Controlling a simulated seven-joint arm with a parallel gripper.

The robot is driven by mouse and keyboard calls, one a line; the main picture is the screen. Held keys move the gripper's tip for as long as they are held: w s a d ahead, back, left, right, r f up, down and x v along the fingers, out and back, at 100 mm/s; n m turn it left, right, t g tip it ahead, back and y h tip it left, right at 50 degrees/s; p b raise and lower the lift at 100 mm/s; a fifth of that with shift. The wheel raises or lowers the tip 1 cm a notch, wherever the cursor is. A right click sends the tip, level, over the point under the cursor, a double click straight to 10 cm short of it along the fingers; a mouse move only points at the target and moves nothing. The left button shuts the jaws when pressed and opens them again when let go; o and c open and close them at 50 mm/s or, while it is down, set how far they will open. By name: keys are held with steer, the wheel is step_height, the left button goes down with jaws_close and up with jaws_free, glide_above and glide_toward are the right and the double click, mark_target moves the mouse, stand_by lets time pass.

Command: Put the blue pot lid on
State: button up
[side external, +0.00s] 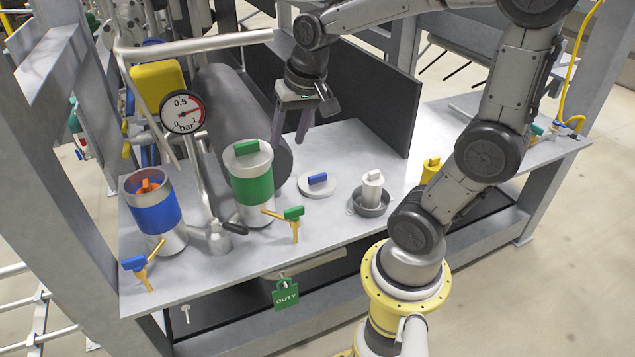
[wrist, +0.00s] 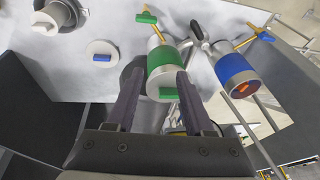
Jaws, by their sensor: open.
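The blue pot lid (side external: 317,185) is a pale grey disc with a blue handle bar, lying flat on the bench right of the green-banded pot. It also shows in the wrist view (wrist: 102,56). The blue-banded pot (side external: 154,213) stands upright at the bench's left end, open-topped, with an orange object showing inside; the wrist view has it at right (wrist: 235,69). My gripper (side external: 290,138) is open and empty, fingers pointing down, raised above the bench behind the lid. In the wrist view its fingers (wrist: 158,82) reach towards the green-banded pot, with nothing between them.
The green-banded pot (side external: 251,187), with a green-handled lid on, stands between the blue-banded pot and the lid. A pressure gauge (side external: 184,112), pipes and valve handles crowd the left. A white-handled part in a grey dish (side external: 371,203) stands right of the lid.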

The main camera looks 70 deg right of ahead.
steer(key=w+d+f+m+g, duration=0.1)
steer(key=w+d+f+m, duration=0.1)
steer(key=d+f+m, duration=0.3)
steer(key=w+d+f+m+g, duration=0.1)
steer(key=w+d+f+m, duration=0.15)
steer(key=d, duration=0.45)
steer(key=m+g+y, duration=0.1)
steer(key=m+g, duration=0.1)
steer(key=m, duration=0.9)
glide_above(317, 175)
step_height(317, 175, down, 13)
steer(key=shift+a+f, duration=0.1)
steer(key=shift+f, duration=0.1)
steer(key=shift+s+f, duration=0.1)
steer(key=shift+f, duration=0.55)
step_height(317, 175, down, 6)
steer(key=shift+f, duration=0.25)
jaws_close()
steer(key=shift+r, duration=0.1)
